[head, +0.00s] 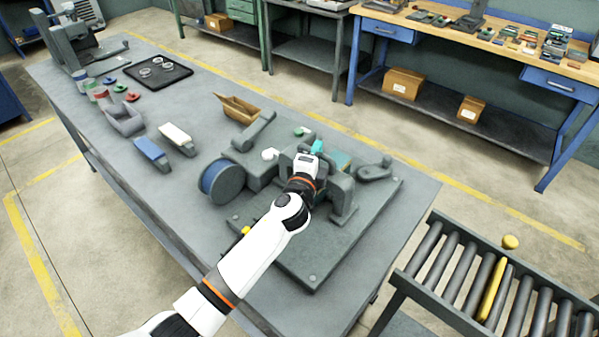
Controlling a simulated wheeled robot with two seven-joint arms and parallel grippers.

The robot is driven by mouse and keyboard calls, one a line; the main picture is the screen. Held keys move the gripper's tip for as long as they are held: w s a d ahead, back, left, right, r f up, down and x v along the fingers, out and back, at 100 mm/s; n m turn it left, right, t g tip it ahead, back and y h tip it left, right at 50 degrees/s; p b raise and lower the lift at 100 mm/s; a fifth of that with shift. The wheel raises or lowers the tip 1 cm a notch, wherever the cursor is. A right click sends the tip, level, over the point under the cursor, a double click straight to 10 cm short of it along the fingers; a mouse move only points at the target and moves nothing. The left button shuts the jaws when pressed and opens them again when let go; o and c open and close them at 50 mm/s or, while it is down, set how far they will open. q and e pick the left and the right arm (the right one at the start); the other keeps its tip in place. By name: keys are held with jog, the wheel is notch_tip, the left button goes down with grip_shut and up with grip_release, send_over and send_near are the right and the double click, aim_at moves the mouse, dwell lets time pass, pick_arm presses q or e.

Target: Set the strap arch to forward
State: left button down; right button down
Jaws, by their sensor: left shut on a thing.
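The ring grinder (268,168) is a grey machine on a flat base plate, with a blue-rimmed wheel at its left end. The strap arch (287,158) is a grey piece on top of the machine, largely hidden behind my left gripper. My left gripper (308,157) reaches over the machine from the lower left and is shut on the arch; its fingertips are small and hard to make out. A teal part (338,156) shows just right of the gripper. My right gripper is not in view.
A crank handle (374,170) stands at the machine's right. A roller conveyor (490,290) stands at the lower right.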

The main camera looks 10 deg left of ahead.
pick_arm(q)
jog(key=shift+w+d, duration=0.5)
jog(key=shift+w, duration=0.3)
jog(key=shift+r, duration=0.15)
jog(key=c, duration=1.6)
grip_release()
jog(key=shift+o, duration=1)
jog(key=shift+w+d, duration=0.15)
jog(key=shift+w, duration=0.05)
jog(key=shift+s, duration=0.15)
jog(key=s+a+b, duration=0.1)
jog(key=s+a, duration=0.1)
jog(key=s, duration=0.9)
jog(key=shift+s+a, duration=0.2)
jog(key=shift+s, duration=0.1)
jog(key=shift+f, duration=0.2)
